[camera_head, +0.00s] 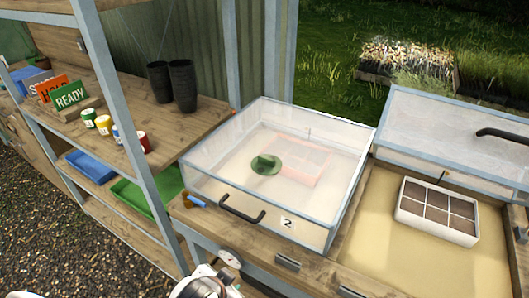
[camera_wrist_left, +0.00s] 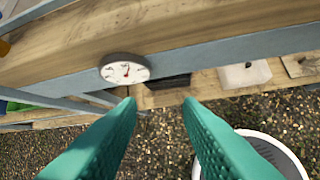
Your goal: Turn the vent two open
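The cold frame marked 2 (camera_head: 287,223) has a clear lid (camera_head: 235,130), which is down. A round green vent (camera_head: 266,164) sits on that lid; I cannot tell how far it is turned. My left gripper (camera_wrist_left: 159,103) shows in the left wrist view with its two green fingers apart and nothing between them. It is over the gravel by the front edge of the wooden bench, away from the vent. In the head view its fingers are not seen; only a white part of my arm shows at the bottom. My right gripper is in neither view.
A black handle (camera_head: 242,208) sticks out at the lid's front. A round dial (camera_wrist_left: 124,70) is on the bench front. The right frame's lid (camera_head: 455,130) is raised, over a seed tray (camera_head: 437,211). A shelf (camera_head: 150,115) with pots and cans stands left.

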